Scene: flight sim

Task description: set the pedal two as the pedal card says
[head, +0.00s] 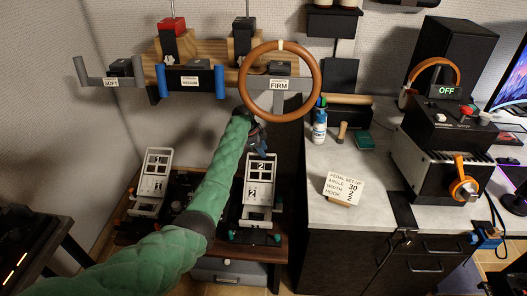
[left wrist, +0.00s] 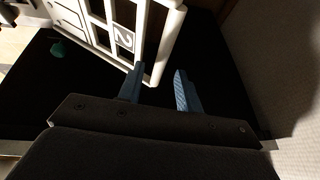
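Pedal two (head: 259,192) is a white open frame marked 2, standing tilted on a dark base at lower centre in the head view. The pedal card (head: 344,188) on the counter reads pedal set-up, angle 30, width 2, hook 2. My left gripper (head: 259,137) is at the top end of pedal two, partly hidden by my green arm. In the left wrist view its two blue fingers (left wrist: 160,78) are apart. A corner of the pedal frame (left wrist: 168,45) shows between them; I cannot tell whether they touch it. My right gripper is not in view.
Pedal one (head: 156,182) stands to the left, beyond my arm. A rack above carries a steering wheel (head: 280,82) and handles tagged soft, medium and firm. The grey counter (head: 325,215) at right holds a bottle (head: 320,128) and a control box (head: 440,150).

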